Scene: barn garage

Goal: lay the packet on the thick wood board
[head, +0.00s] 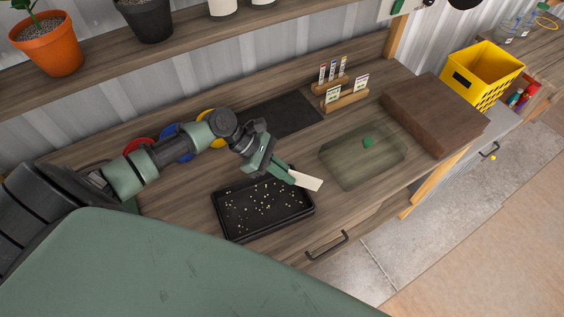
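My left gripper (290,175) reaches in from the left and is shut on a flat, cream-coloured packet (309,182). It holds the packet above the bench, just beyond the right back corner of the black seed tray. The thick wood board (430,108) is a dark brown slab lying at the right end of the bench, well to the right of the packet. Its top looks bare. The part of the packet between the fingers is hidden. My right gripper is not in view.
A black tray (225,226) with pale seeds lies below my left gripper. A clear cover (345,172) with a green knob lies between packet and board. Wooden racks (346,101) with upright packets stand behind. A dark mat (290,117) and yellow crate (462,83) are also here.

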